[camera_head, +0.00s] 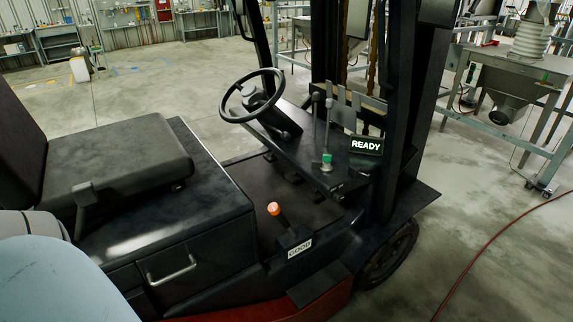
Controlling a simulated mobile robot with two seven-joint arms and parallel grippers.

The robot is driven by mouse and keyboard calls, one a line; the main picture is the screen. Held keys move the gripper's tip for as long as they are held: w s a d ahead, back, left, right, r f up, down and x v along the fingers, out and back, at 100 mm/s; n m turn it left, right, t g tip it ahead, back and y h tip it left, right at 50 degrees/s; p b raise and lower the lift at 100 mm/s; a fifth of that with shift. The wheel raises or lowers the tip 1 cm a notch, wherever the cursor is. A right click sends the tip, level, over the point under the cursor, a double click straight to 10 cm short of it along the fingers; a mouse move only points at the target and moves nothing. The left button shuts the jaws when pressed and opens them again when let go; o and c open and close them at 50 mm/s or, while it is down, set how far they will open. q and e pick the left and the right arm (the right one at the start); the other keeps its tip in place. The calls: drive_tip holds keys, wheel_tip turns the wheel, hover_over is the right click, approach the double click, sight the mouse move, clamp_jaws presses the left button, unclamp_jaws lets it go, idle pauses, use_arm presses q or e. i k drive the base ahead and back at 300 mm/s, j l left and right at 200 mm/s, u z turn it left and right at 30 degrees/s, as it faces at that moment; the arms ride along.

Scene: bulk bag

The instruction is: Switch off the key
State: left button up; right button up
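A dark forklift with a black seat (118,160) and a black steering wheel (252,96) fills the middle of the head view. A small display (366,145) on its dashboard (318,172) reads READY in lit white letters. A small green piece (327,158) stands on the dashboard left of the display, near a thin upright lever (328,125). I cannot clearly make out a key or its position. An orange-knobbed lever (275,209) rises beside the seat base above a small white label. Neither of my grippers is in view.
The forklift's dark mast (400,100) stands right of the dashboard. A metal frame with a hopper (505,80) stands at the right. A red hose (490,245) lies on the concrete floor. Open floor lies behind the forklift, with workbenches along the back wall.

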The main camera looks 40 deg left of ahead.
sight(325, 167)
drive_tip(key=k+j+u, duration=0.25)
drive_tip(key=k+j, duration=0.25)
drive_tip(key=j, duration=0.15)
drive_tip(key=k+j+u, duration=0.15)
drive_tip(key=j, duration=0.2)
drive_tip(key=k+j+u, duration=0.15)
drive_tip(key=k+j, duration=0.15)
drive_tip(key=i+l+z, duration=0.1)
drive_tip(key=i+l, duration=0.5)
drive_tip(key=i+l+z, duration=0.15)
drive_tip(key=i+l, duration=0.35)
drive_tip(key=i, duration=0.25)
